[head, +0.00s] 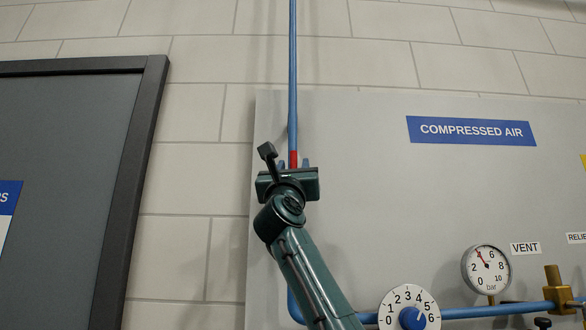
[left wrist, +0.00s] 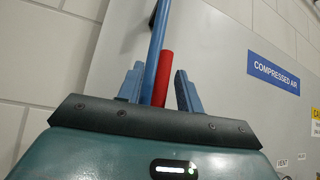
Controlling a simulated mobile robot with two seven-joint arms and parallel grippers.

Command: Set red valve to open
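The red valve handle (head: 293,158) shows as a small red piece on the vertical blue pipe (head: 292,70), mostly hidden behind my left gripper (head: 292,164). In the left wrist view the red handle (left wrist: 164,76) stands upright, beside and roughly along the blue pipe (left wrist: 153,55). My left gripper (left wrist: 159,90) is open there, its two blue fingers on either side of the pipe and handle. No contact between fingers and handle is visible. The valve body is hidden. My right gripper is in neither view.
A grey panel (head: 370,200) carries a "COMPRESSED AIR" sign (head: 471,131), a pressure gauge (head: 486,269), a numbered dial with a blue knob (head: 410,312) and a brass fitting (head: 557,289) on a horizontal blue pipe. A dark-framed board (head: 70,170) is at left.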

